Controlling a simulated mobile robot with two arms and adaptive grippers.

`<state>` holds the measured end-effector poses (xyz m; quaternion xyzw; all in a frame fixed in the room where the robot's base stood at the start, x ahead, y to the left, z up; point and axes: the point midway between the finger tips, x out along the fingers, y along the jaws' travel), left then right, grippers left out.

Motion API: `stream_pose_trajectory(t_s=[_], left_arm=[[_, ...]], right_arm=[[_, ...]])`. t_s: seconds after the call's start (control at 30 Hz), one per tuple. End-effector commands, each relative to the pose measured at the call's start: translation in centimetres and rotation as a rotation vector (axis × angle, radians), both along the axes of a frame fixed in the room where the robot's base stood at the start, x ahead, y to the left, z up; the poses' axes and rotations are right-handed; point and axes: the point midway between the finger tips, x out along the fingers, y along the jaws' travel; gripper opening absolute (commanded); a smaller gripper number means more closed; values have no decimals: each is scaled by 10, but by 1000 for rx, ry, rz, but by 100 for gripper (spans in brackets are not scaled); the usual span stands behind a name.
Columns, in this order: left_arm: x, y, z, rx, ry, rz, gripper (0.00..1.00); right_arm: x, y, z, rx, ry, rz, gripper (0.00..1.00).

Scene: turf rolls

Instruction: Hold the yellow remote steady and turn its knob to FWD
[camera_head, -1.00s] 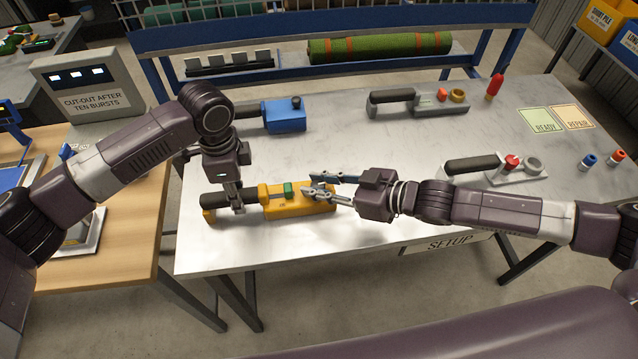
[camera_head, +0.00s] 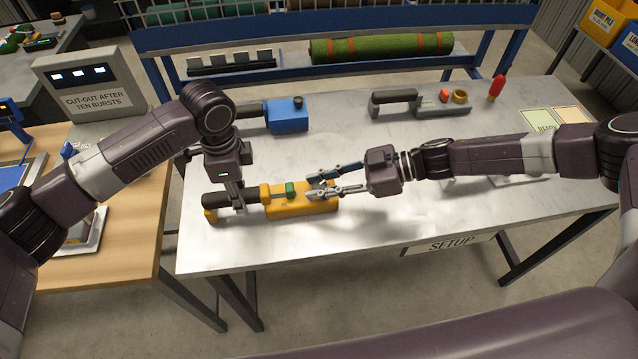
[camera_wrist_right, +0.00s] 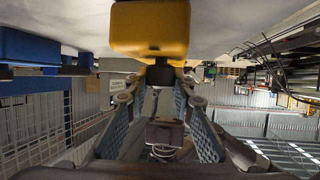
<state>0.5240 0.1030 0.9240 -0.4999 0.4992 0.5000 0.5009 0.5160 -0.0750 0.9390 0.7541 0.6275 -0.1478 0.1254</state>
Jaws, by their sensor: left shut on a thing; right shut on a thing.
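The yellow remote (camera_head: 285,209) lies on the front left of the metal table, with a green part (camera_head: 291,189) on top and a black handle (camera_head: 215,199) at its left. My left gripper (camera_head: 237,207) comes down from above and is shut on the black handle. My right gripper (camera_head: 310,187) reaches in from the right, its fingers at the remote's right end. In the right wrist view the yellow body (camera_wrist_right: 150,28) shows at the top, and a dark knob (camera_wrist_right: 160,75) sits between the fingertips, which are shut on it. I cannot read the knob's setting.
A blue unit (camera_head: 286,116) stands behind the remote, and a grey unit (camera_head: 457,105) with a black handle is further right. A red bottle (camera_head: 496,88) is near the back. My right arm partly hides another unit. The table front right of the remote is clear.

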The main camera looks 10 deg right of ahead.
Motion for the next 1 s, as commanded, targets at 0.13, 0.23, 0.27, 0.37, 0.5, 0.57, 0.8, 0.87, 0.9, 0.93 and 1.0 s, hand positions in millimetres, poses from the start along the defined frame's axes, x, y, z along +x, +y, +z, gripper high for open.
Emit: stream_pose_trajectory(t_s=[0.13,0.23,0.27,0.37,0.5,0.57,0.8,0.87,0.9,0.93,1.0], left_arm=[[-3,-5,-3,-10,5,-8,0],[-3,-5,-3,-10,5,-8,0],[-3,-5,-3,-10,5,-8,0],[-3,-5,-3,-10,5,-8,0],[-3,-5,-3,-9,5,-7,0],[-3,-5,-3,-9,5,-7,0],[-3,-4,-3,-8,5,-6,0],[-3,-4,-3,-8,5,-6,0],[-3,-4,-3,-8,5,-6,0],[-3,-4,-3,-8,5,-6,0],[-2,-4,-3,-7,5,-5,0]], right_arm=[[1,2,1,1,-3,86,0],[0,2,1,1,-2,127,0],[0,2,1,1,-1,137,0],[0,2,1,0,0,162,0],[0,1,1,1,2,181,0],[0,1,1,0,2,184,0],[0,0,1,0,2,185,0],[0,0,1,0,1,184,0],[0,0,1,0,2,184,0],[0,0,1,0,2,184,25],[0,0,0,0,2,184,32]])
